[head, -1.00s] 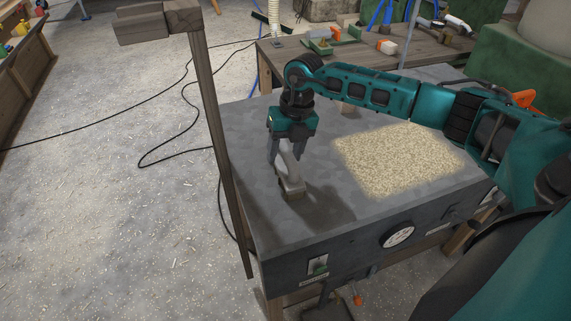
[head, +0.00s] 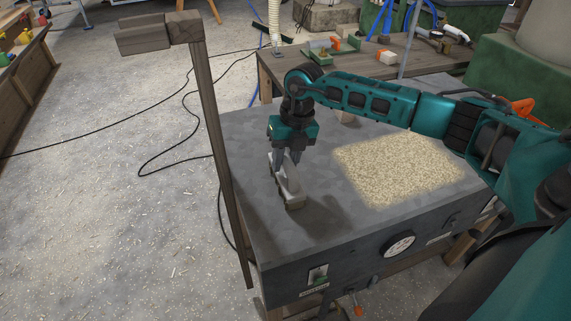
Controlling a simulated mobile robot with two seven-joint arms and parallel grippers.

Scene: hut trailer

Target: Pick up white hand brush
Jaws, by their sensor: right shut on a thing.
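The white hand brush (head: 291,190) is on the grey metal top of the machine table (head: 250,222), toward its left side. Its pale body points toward the front edge. My right gripper (head: 287,163) reaches in from the right, points down and is shut on the brush's far part. I cannot tell whether the brush touches the tabletop or is slightly above it. My left gripper is not in view.
A patch of wood shavings (head: 400,166) covers the right of the tabletop. A wooden post (head: 222,160) stands along the left edge. A workbench (head: 350,62) with tools is behind. A gauge (head: 399,244) and switch (head: 318,276) are on the front panel.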

